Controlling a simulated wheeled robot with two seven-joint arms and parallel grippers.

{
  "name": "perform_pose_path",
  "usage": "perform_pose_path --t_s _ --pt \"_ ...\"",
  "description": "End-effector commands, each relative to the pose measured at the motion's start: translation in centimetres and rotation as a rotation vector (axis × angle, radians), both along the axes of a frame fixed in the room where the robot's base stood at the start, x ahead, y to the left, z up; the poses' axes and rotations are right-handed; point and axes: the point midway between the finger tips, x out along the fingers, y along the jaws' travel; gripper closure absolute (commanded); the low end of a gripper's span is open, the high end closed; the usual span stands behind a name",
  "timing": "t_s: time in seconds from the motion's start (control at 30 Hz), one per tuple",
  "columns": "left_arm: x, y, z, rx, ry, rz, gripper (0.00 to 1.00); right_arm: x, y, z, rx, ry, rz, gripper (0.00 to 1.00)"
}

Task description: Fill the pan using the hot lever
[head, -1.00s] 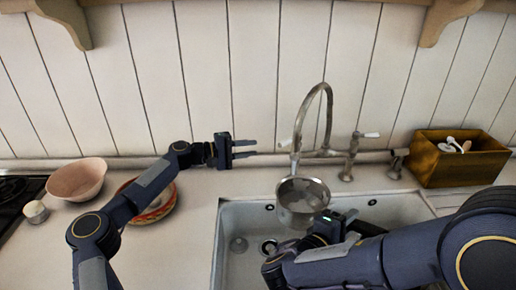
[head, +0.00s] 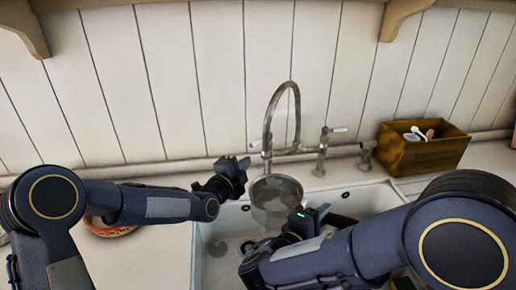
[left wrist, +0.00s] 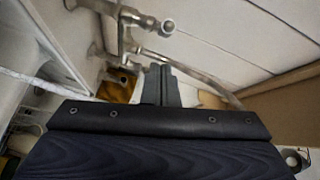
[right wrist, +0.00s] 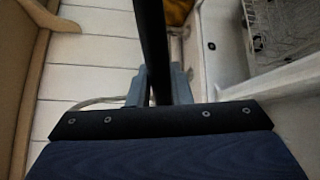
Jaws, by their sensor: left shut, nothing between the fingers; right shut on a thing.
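The metal pan (head: 276,196) is over the sink, below the arched metal tap (head: 268,125). My right gripper (head: 302,216) is shut on the pan's handle; the dark handle (right wrist: 153,45) runs between its fingers in the right wrist view. The tap has a left lever (head: 256,144) and a right lever (head: 339,129), both pale-tipped. Which one is hot is not marked visibly. My left gripper (head: 243,163) is shut and empty, just left of and below the left lever; its closed fingers show in the left wrist view (left wrist: 160,84). I cannot tell whether water runs or whether they touch.
The white sink (head: 209,235) lies under the pan. A wooden box (head: 420,154) with utensils stands on the counter at the right. A red-rimmed bowl (head: 108,230) is partly hidden behind my left arm. The plank wall stands close behind the tap.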

Motion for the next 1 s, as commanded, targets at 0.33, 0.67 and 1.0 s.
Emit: perform_pose_path --t_s 0.33,0.67,1.0 --pt "2.8 -1.1 0.3 0.065 -0.061 0.006 1.0 0.0 0.0 0.2 0.003 -0.006 0.0 1.0" --pt "7.6 -3.4 0.1 0.064 -0.059 0.006 1.0 0.0 0.0 0.2 0.003 -0.006 0.0 1.0" --pt "8.7 -3.8 0.0 0.064 -0.058 0.006 1.0 0.0 0.0 0.2 0.003 -0.006 0.0 1.0"
